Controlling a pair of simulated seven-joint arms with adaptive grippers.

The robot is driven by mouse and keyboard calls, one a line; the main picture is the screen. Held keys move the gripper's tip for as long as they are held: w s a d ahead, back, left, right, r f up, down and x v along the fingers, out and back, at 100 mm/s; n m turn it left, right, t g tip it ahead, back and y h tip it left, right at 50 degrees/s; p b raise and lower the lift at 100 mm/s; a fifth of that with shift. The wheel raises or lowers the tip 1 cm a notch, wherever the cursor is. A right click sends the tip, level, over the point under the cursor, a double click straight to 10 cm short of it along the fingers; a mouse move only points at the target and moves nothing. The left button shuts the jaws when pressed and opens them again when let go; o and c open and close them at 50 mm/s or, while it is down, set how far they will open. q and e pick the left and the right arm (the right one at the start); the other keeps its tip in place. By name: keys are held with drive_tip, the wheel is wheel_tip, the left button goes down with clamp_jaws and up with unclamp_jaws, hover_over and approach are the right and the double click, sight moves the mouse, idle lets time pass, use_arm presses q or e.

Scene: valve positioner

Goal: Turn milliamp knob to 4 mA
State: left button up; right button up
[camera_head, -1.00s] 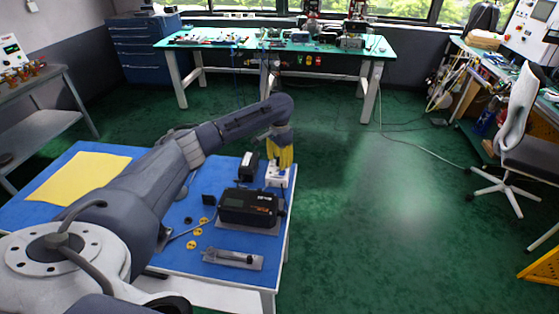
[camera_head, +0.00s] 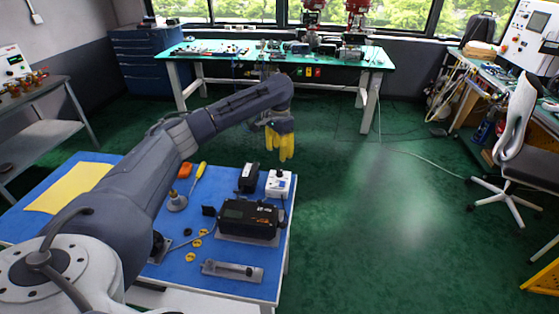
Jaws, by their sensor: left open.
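A small white box (camera_head: 279,184) with a dark knob on top, likely the milliamp source, stands at the far right corner of the blue-topped table. The knob's setting is too small to read. My left gripper (camera_head: 280,148), with yellow fingers pointing down, is open and empty. It hangs above and beyond the white box, apart from it. The black positioner (camera_head: 248,217) sits on a grey plate in front of the white box. My right gripper is not in view.
A black device (camera_head: 249,177) stands just left of the white box. A yellow-handled screwdriver (camera_head: 198,174), an orange item (camera_head: 185,170), a metal fitting (camera_head: 176,201) and several yellow discs lie on the blue table (camera_head: 222,293). The green floor (camera_head: 400,230) to the right is clear.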

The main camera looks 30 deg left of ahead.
use_arm(q)
drive_tip(key=shift+r, duration=1.15)
